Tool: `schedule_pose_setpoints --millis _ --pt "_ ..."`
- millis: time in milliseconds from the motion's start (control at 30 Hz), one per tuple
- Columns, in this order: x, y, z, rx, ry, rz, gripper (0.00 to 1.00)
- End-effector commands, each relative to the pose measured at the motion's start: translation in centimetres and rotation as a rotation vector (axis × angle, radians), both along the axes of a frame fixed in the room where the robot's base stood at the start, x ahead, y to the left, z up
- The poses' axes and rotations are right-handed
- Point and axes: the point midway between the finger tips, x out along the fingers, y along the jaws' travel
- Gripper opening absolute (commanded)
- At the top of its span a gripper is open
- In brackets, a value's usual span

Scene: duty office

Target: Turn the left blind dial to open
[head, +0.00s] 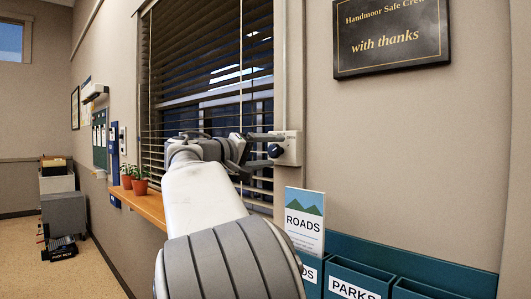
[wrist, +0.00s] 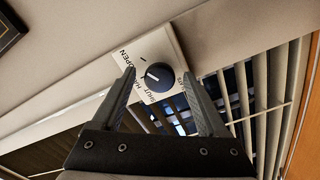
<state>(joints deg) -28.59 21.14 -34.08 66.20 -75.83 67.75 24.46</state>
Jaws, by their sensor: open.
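A dark round blind dial (head: 275,150) sits on a pale plate (head: 292,149) at the right edge of the window. In the wrist view the dial (wrist: 158,77) bears a white pointer mark, and its plate (wrist: 157,46) carries OPEN, HALF and SHUT lettering. The mark points roughly left in that view; I cannot tell exactly which word it meets. Only one dial shows. My gripper (head: 267,149) is open at the dial, and in the wrist view my gripper (wrist: 159,71) has one finger on either side of it. I cannot tell whether either finger touches it.
Slatted blinds (head: 205,60) cover the window behind my arm. A wooden sill (head: 146,205) holds potted plants (head: 139,180). Below right stand a ROADS leaflet (head: 304,220) and teal leaflet holders (head: 350,270). A dark plaque (head: 391,36) hangs on the wall above right.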

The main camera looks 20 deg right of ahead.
Motion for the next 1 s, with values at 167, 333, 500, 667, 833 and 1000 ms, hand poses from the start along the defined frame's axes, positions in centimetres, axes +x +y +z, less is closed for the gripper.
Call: schedule_pose_setpoints --millis 167,333,500,667,833,1000 --pt "-0.4 1.3 0.1 0.002 0.0 0.003 0.76" --pt "-1.5 4.6 0.1 0.002 0.001 0.007 0.76" --pt "-3.0 8.7 0.1 0.001 0.0 0.006 0.76" --pt "-4.3 12.2 0.2 0.0 0.0 0.004 0.76" --pt "-5.3 14.9 0.1 0.0 0.0 0.004 0.76" --pt "-5.8 16.2 0.0 0.0 0.001 0.0 0.76"
